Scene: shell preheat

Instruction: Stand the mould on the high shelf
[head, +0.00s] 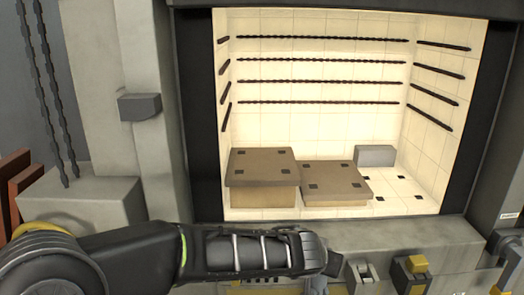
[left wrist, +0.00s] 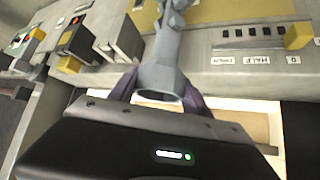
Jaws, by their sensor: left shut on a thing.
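The mould (left wrist: 166,50) is a blue-grey piece with a wide open cup and a narrower branched stem. In the left wrist view my left gripper (left wrist: 160,90) is shut on it near the cup, one purple finger on each side. In the head view my left gripper (head: 330,264) is low, in front of the furnace opening. Only a small grey bit of the mould (head: 317,285) shows beneath it. The high shelf (head: 262,165) is the taller brown slab at the left inside the lit furnace. My right gripper is in neither view.
A lower brown shelf (head: 337,180) stands right of the high one. A grey block (head: 375,156) sits at the back right. Dark heating rods (head: 320,61) line the walls. The furnace sill (head: 400,237) and a yellow-topped control (head: 416,264) are near my gripper.

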